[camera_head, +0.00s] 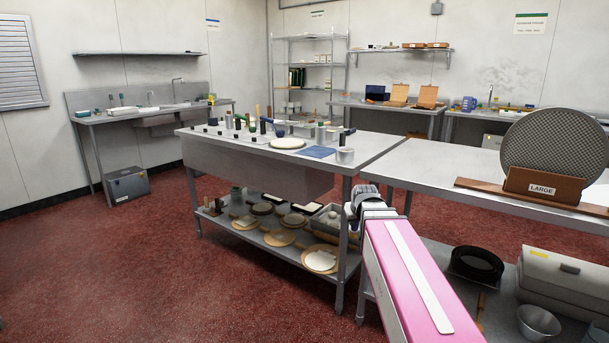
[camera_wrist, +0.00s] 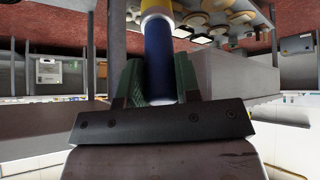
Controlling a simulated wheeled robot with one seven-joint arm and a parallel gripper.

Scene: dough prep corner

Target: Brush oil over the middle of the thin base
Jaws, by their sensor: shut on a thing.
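The thin base looks to be the pale flat disc (camera_head: 287,143) lying on the near edge of the middle steel table. In the wrist view my gripper (camera_wrist: 158,78) is shut, its green fingers on either side of a dark blue cylindrical handle (camera_wrist: 158,55) with a yellow band. The handle's far end runs out of the picture, so I cannot tell whether it has bristles. In the head view my pink arm reaches to the table's near right corner; the fingers are not clear there. A metal cup (camera_head: 345,156) stands near that corner, right of the disc, with something blue above it.
A blue cloth (camera_head: 316,152) lies between disc and cup. Several bottles and tools line the far side of the middle table (camera_head: 375,147). Its lower shelf holds boards and discs. A right-hand table carries a large round mesh disc (camera_head: 556,150) in a wooden stand. Red floor is clear at left.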

